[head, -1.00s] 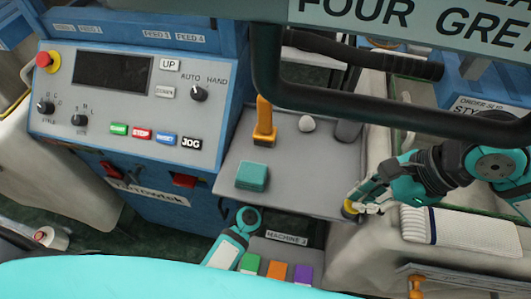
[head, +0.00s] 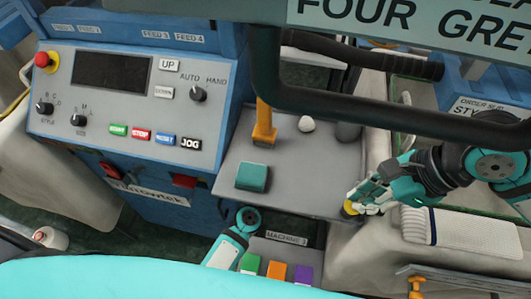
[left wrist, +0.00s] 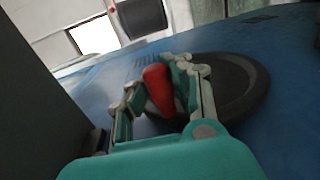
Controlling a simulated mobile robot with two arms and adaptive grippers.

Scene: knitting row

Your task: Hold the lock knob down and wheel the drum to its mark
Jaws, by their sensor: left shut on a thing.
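My left gripper (left wrist: 165,85) is shut on a red handle (left wrist: 158,88) in the left wrist view. The handle stands in front of a dark round wheel (left wrist: 240,85) on a blue panel. My right gripper (head: 358,200) is at a yellow knob (head: 350,208) by the right corner of the grey tray. The fingers cover part of the knob, and their opening is unclear. I cannot make out a drum mark.
A blue control panel (head: 120,165) stands at left. A black bar (head: 370,108) crosses above. A folded white cloth (head: 450,225) lies at right.

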